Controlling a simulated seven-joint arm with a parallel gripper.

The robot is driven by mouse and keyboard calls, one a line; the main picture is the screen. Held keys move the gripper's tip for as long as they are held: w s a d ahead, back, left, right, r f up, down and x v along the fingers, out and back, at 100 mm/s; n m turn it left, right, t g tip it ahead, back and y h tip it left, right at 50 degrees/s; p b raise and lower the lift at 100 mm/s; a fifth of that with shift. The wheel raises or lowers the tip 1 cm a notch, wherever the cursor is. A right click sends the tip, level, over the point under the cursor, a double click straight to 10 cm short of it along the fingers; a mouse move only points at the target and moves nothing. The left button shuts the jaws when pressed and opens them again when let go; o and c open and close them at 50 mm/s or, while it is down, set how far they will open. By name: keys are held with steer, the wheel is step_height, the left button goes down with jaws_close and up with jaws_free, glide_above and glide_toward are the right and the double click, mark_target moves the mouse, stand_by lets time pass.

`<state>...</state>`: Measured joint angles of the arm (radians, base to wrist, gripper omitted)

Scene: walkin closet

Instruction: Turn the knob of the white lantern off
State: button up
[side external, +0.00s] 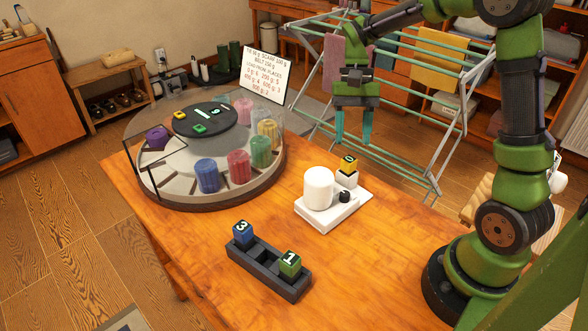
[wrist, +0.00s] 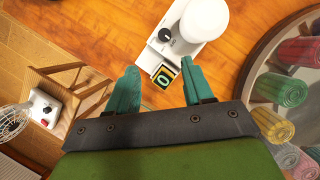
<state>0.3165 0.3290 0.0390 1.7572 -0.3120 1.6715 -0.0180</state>
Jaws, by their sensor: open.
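The white lantern (side external: 318,188) is a white cylinder on a flat white base on the wooden table. Its small black knob (side external: 345,197) sits on the base to the right of the cylinder. In the wrist view the lantern (wrist: 208,15) is at the top, with the knob (wrist: 165,35) to its left. A yellow-and-black cube marked 0 (side external: 348,164) sits on a white block at the base's back. My gripper (side external: 354,142) is open and empty, teal fingers pointing down, above and behind the lantern. In the wrist view the cube shows between the fingertips (wrist: 160,67).
A round carousel (side external: 215,195) with several coloured ribbed cylinders and a clear cover stands left of the lantern. A dark slotted rack (side external: 268,268) with cubes 3 and 1 lies in front. A drying rack (side external: 430,110) stands behind the table. Bare tabletop surrounds the lantern's front.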

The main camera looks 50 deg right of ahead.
steer(key=shift+v, duration=2.1)
steer(key=s+a+r+n+t, duration=0.2)
steer(key=s+a+t, duration=0.3)
steer(key=s+a+r+n+t+h, duration=0.1)
steer(key=s+a+r+n+t, duration=0.2)
steer(key=s+a+t, duration=0.2)
steer(key=shift+s+a+n, duration=0.15)
steer(key=shift+s+n, duration=0.15)
steer(key=shift+s, duration=0.55)
